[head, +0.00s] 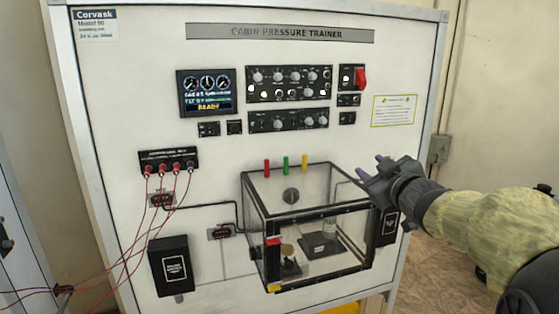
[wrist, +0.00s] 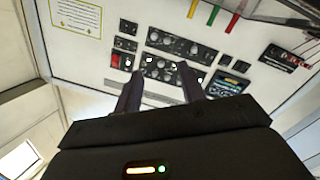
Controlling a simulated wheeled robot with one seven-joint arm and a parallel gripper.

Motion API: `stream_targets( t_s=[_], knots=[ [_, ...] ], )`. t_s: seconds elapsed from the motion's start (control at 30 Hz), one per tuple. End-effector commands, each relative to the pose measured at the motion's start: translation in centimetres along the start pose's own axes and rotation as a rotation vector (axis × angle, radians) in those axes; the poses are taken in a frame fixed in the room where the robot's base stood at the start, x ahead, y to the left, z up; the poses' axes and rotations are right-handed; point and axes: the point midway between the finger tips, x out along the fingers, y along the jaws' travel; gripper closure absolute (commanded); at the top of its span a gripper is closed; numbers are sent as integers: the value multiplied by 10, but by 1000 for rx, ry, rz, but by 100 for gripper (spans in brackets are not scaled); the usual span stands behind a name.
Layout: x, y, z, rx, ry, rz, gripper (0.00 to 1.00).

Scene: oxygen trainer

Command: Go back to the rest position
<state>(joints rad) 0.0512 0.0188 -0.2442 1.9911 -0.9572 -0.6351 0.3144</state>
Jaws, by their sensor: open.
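My gripper (head: 371,169) is open and empty in the head view, in front of the right part of the trainer panel (head: 120,90). It is just right of the upper right corner of the clear chamber (head: 255,205), and I cannot tell the gap between them. In the wrist view its two fingers (wrist: 159,84) are spread apart with nothing between them. The panel's knobs and screen show beyond them, upside down. My arm comes in from the right side of the head view.
A display (head: 206,92) reads READY, and a red switch cover (head: 360,78) sits at upper right. Red cables (head: 150,215) hang from the jack box (head: 168,160) at left. Red, green and yellow tubes (head: 286,163) stand above the chamber. The floor (head: 425,265) right of the panel looks clear.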

Motion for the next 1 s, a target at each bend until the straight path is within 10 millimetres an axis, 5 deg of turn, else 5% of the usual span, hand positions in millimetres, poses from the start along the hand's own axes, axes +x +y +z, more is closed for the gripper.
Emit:
stream_targets(
  t_s=[0.27, 0.47, 0.73, 1.0],
  knots=[
    [-5, -26, 52, 118, -185, 38, 60],
    [-25, -65, 109, 236, -410, 49, 60],
    [-104, -165, 202, 432, -885, -23, 60],
    [-200, -251, 241, 571, -1275, -151, 60]
  ],
)
